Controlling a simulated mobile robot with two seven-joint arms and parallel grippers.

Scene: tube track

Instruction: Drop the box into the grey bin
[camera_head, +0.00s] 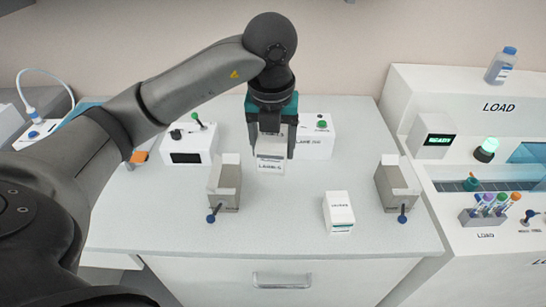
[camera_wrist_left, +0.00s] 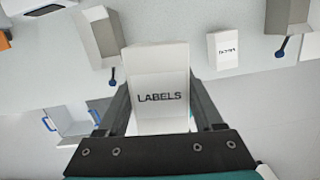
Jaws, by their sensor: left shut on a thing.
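My left gripper (camera_head: 271,152) points down over the back middle of the white table and is shut on a white box (camera_head: 270,164). In the left wrist view the box (camera_wrist_left: 161,90) reads LABELS and sits between the two dark fingers of the gripper (camera_wrist_left: 162,112). An open grey bin (camera_wrist_left: 72,112) with blue handles shows at the lower left of the wrist view, beyond the table edge. I cannot make out the bin in the head view. My right gripper is not in view.
Another white box (camera_head: 338,213) stands front right on the table (camera_head: 280,226). Two grey-beige holders with blue knobs stand left (camera_head: 224,186) and right (camera_head: 397,184). White devices (camera_head: 190,146) stand behind. A LOAD machine (camera_head: 470,100) with a tube rack (camera_head: 485,213) is at right.

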